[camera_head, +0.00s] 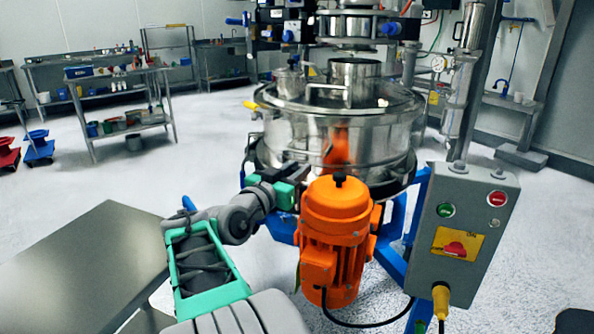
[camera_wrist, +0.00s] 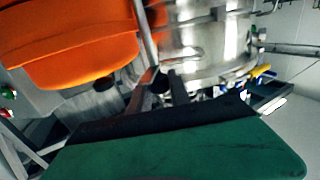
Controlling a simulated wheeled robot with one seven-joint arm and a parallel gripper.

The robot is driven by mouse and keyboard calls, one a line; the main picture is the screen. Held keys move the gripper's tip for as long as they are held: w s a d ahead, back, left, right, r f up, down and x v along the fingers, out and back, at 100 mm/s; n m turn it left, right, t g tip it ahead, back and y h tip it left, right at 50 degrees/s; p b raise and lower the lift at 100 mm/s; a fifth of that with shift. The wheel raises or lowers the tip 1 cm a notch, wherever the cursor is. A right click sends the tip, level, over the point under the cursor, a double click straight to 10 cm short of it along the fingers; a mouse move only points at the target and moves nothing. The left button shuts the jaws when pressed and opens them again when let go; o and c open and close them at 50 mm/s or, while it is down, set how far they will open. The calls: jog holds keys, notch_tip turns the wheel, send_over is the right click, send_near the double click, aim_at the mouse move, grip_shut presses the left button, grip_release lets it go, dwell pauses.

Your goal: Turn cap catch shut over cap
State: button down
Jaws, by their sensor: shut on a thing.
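The steel sifter drum (camera_head: 290,130) stands behind the orange motor (camera_head: 335,230). My gripper (camera_head: 300,176) is at the drum's lower front, just left of the motor top. In the wrist view my gripper (camera_wrist: 164,84) has its dark fingers close together around a small dark part (camera_wrist: 160,80), which looks like the cap catch. The fingers hide much of it, and its turn angle cannot be told. The drum wall (camera_wrist: 205,55) is just beyond the fingertips. I cannot clearly make out the cap in either view.
The orange motor (camera_wrist: 70,45) is close beside my gripper. A grey control box (camera_head: 463,235) stands to the right. A steel table (camera_head: 85,270) is at the lower left. A yellow handle (camera_head: 251,105) sticks out left of the drum. Open floor lies farther left.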

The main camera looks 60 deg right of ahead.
jog(key=shift+s+t, duration=0.15)
jog(key=shift+t, duration=0.15)
jog(key=n+t, duration=0.2)
jog(key=t, duration=0.1)
jog(key=shift+s+n, duration=0.2)
jog(key=shift+n, duration=0.1)
jog(key=n+t+y, duration=0.1)
jog(key=n+t, duration=0.1)
jog(key=t, duration=0.2)
jog(key=shift+s+d+f, duration=0.1)
jog(key=shift+f, duration=0.05)
jog(key=shift+f+n+t+y+b, duration=0.2)
jog(key=shift+n+t+y+b, duration=0.5)
jog(key=shift+n+t, duration=0.4)
jog(key=n+t+y+b, duration=0.2)
jog(key=t+b, duration=0.1)
jog(key=shift+f, duration=0.1)
jog(key=shift+w+r+n+t+y+b, duration=0.15)
jog(key=shift+n+t+y+b, duration=0.35)
jog(key=shift+n+t+y, duration=0.3)
jog(key=shift+w+r+n+t+y+b, duration=0.15)
jog(key=shift+n+t+y+b, duration=0.35)
jog(key=shift+n+t+y, duration=0.25)
jog(key=shift+y, duration=0.25)
jog(key=shift+r, duration=0.1)
